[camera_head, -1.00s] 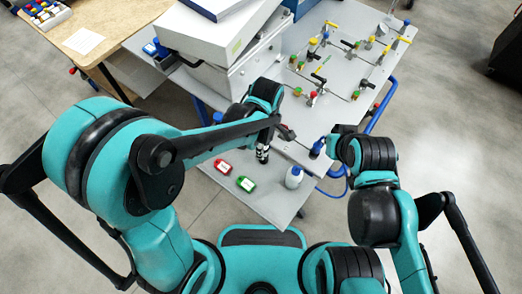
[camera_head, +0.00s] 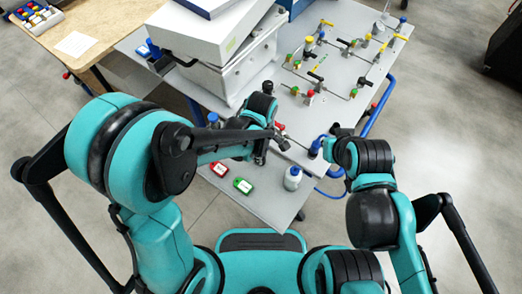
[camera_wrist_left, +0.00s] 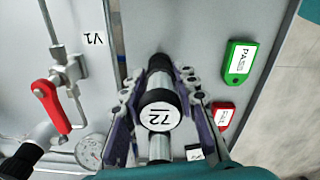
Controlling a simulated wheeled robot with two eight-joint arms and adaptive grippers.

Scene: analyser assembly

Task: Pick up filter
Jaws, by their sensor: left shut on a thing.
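The filter (camera_wrist_left: 159,115) is a dark and metallic cylinder with a white round label reading 72, seen between the fingers in the left wrist view. My left gripper (camera_wrist_left: 161,92) is shut on it, one finger on each side. In the head view my left gripper (camera_head: 260,157) is over the grey table's front part, and the arm hides much of the filter. My right gripper (camera_head: 328,143) is at the table's right front edge, beside a blue-topped item; its fingers are too small and covered to read.
A red tag (camera_head: 219,170) and a green PASS tag (camera_head: 243,185) lie on the table near the filter. A red-handled valve (camera_wrist_left: 52,100) and a gauge (camera_wrist_left: 90,151) are left of the gripper. Large white housings (camera_head: 235,75) stand behind.

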